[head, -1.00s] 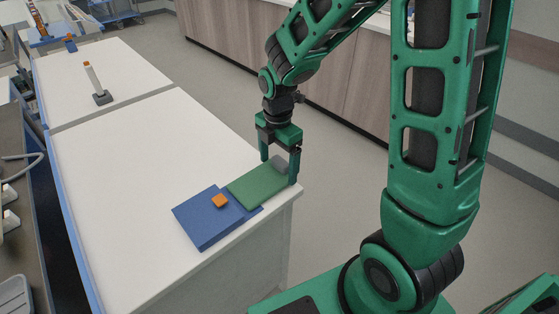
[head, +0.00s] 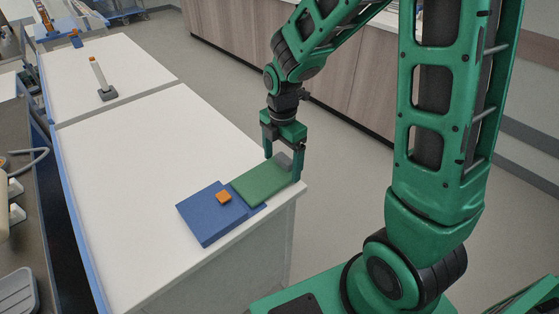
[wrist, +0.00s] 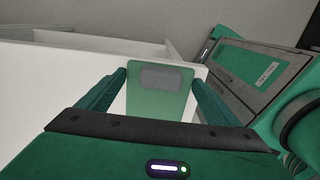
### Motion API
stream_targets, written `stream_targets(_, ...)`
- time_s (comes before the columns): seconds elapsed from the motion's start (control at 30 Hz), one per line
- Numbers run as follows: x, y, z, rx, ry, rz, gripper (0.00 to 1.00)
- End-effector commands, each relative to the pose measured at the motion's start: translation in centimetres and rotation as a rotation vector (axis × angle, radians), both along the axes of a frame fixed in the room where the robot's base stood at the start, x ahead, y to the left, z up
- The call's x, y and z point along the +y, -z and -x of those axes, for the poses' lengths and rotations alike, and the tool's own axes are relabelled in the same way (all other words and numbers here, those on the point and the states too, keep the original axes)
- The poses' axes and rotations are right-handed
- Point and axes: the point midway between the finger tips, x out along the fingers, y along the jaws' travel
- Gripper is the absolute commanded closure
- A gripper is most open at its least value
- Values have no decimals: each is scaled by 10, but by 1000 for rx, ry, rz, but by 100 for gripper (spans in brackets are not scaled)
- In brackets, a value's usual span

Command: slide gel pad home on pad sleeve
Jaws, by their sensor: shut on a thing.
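The gel pad (head: 262,186) is a flat green slab with a grey patch at its far end, lying near the worktop's front right corner. The pad sleeve (head: 207,224) is a blue block with an orange square (head: 224,197) on top. The pad's left end meets the sleeve, and a strip of blue shows along and under that end. How deep it sits is hidden. My gripper (head: 283,168) points down at the pad's far right end, shut on it with one finger at each side edge. The wrist view shows the pad (wrist: 158,103) between both fingers.
The white worktop (head: 120,190) is clear left of and behind the sleeve. A white stick with an orange top on a grey base (head: 107,93) stands farther back. The worktop's right edge is close to my gripper. Wooden cabinets (head: 300,60) stand beyond the floor gap.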

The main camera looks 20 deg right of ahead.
Motion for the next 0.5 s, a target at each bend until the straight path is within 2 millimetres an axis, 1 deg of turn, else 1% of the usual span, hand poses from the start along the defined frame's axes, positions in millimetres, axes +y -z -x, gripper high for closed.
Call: stream_targets(0.5, 11, 0, 3, -1, 0, 0, 68)
